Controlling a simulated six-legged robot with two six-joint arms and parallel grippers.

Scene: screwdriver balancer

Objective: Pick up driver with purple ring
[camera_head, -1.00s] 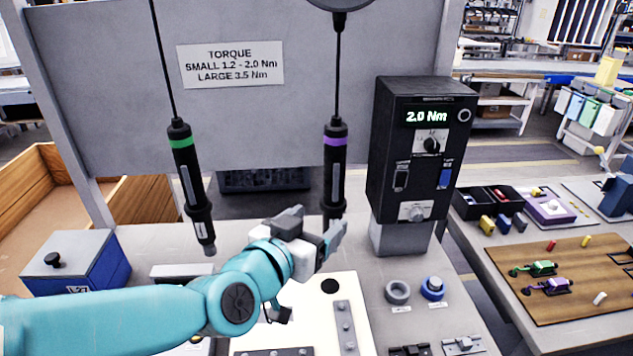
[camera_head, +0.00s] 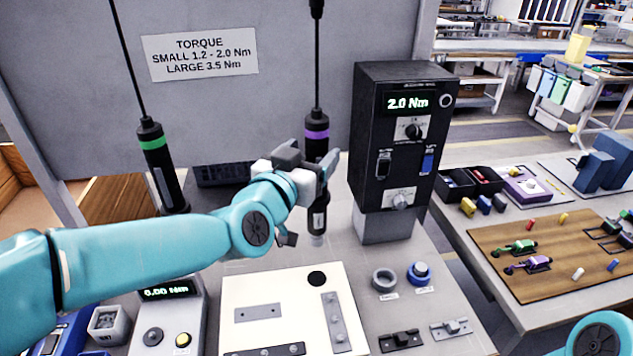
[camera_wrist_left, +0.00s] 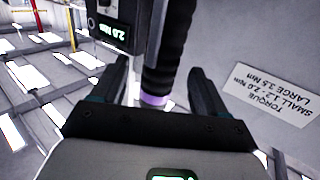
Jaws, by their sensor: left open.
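The driver with the purple ring (camera_head: 316,133) hangs upright on a black cable in the head view. Its black body shows above my left gripper and its tip shows below; the middle is partly hidden. My left gripper (camera_head: 308,168) is at the driver's height, just below the ring. In the left wrist view, the driver's black body (camera_wrist_left: 168,60) and purple ring (camera_wrist_left: 153,99) lie between the two open fingers of my left gripper (camera_wrist_left: 155,75), with gaps on both sides. The driver with the green ring (camera_head: 153,143) hangs to the left.
A black torque controller (camera_head: 402,135) reading 2.0 Nm stands close to the right of the purple-ringed driver. A grey panel with a torque sign (camera_head: 200,55) is behind. A white plate (camera_head: 290,290) lies on the bench below.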

